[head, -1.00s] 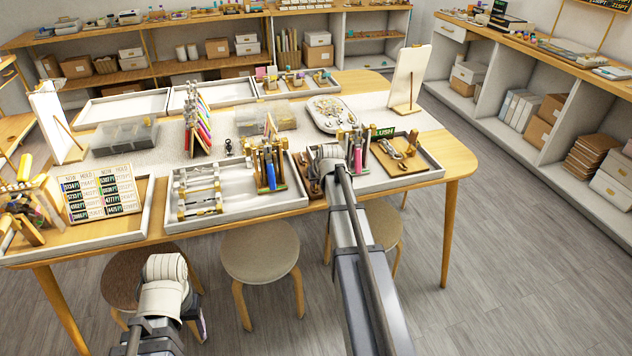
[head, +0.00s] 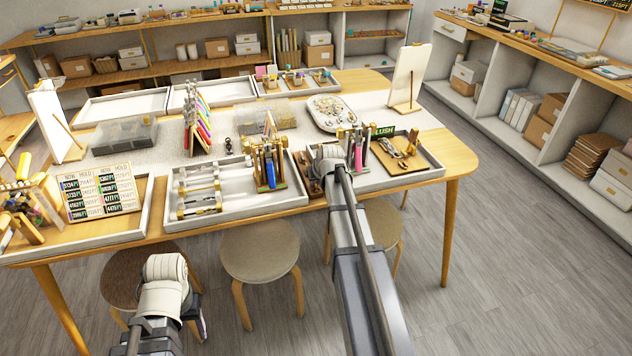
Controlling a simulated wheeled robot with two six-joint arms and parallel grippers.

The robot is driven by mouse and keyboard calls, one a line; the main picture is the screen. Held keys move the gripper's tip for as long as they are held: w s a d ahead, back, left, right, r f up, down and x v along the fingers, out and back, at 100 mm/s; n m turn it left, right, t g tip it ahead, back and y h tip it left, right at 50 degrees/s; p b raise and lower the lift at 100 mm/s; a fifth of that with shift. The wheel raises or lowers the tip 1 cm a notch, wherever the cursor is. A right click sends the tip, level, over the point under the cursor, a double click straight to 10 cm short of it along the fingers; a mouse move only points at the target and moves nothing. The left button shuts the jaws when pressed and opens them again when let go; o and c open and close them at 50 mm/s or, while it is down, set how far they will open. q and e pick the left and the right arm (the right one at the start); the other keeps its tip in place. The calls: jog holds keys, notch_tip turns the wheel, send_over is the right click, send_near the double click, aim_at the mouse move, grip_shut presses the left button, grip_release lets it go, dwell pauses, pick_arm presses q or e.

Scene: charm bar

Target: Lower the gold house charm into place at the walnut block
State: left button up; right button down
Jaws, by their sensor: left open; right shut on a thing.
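My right gripper (head: 329,154) is low over the front right tray of the table, seen from behind. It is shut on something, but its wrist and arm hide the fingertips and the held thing. The gold house charm cannot be made out. A dark brown wooden piece (head: 307,176), possibly the walnut block, shows partly just left of the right wrist in that tray. I cannot tell whether the held thing touches it. My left gripper (head: 165,268) is open and empty in front of the table, near the stools and apart from the tabletop.
A white tray (head: 240,206) with a rack of coloured tools (head: 268,168) stands left of my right gripper. A wooden board with tools (head: 398,156) lies to the right. A price board (head: 102,192) stands at left. Stools (head: 260,250) stand below the front edge.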

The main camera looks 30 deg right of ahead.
jog(key=c, duration=0.9)
grip_release()
jog(key=shift+r, duration=0.1)
jog(key=shift+p+v, duration=2.5)
jog(key=shift+v, duration=0.5)
jog(key=p+v, duration=0.6)
jog(key=v, duration=0.1)
jog(key=shift+s+r, duration=0.2)
jog(key=shift+s, duration=0.1)
